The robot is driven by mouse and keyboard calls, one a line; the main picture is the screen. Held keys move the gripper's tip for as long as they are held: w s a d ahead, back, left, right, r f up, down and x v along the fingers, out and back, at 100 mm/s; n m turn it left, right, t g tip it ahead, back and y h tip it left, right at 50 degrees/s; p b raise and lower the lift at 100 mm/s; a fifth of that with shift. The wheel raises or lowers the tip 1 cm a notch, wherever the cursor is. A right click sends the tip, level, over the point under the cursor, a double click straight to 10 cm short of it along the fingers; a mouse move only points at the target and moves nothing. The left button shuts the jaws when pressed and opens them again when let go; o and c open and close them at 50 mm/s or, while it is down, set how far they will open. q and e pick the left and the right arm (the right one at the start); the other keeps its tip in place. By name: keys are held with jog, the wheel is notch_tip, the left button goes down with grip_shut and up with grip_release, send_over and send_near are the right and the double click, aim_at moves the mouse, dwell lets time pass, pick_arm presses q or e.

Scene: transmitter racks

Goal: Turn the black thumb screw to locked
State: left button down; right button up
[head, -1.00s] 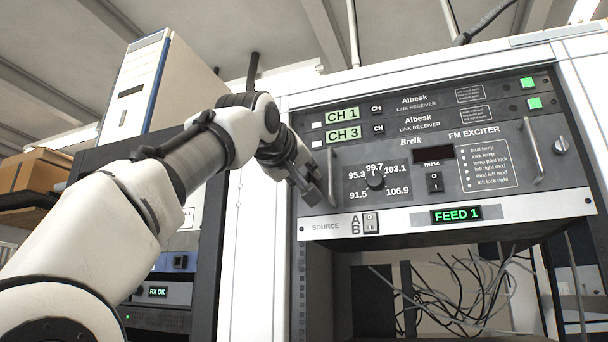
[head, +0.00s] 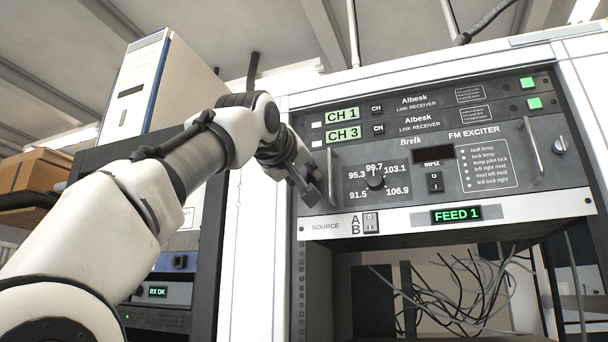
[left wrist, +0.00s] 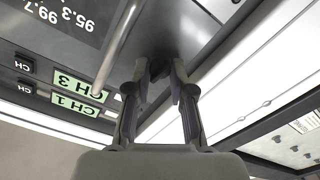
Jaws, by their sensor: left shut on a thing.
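My left gripper (head: 311,192) is at the left edge of the FM exciter panel (head: 455,205), beside the panel's left handle (head: 332,175). In the left wrist view its two fingers (left wrist: 161,72) come together against the dark panel face, next to the silver handle (left wrist: 118,45). The fingers are shut on a small dark thing, which fits the black thumb screw. The screw itself is mostly hidden by the fingertips, so its locked or unlocked position cannot be read. My right gripper is not in view.
The tuning dial (head: 375,182) and the source switch (head: 370,223) are to the right of my gripper. A silver knob (head: 560,146) is at the panel's right end. Loose cables (head: 450,290) hang in the open bay below. A white rack post (head: 262,220) stands to the left.

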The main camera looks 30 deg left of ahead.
pick_arm(q)
jog(key=c, duration=1)
grip_release()
jog(key=shift+w, duration=0.2)
jog(key=shift+s, duration=0.1)
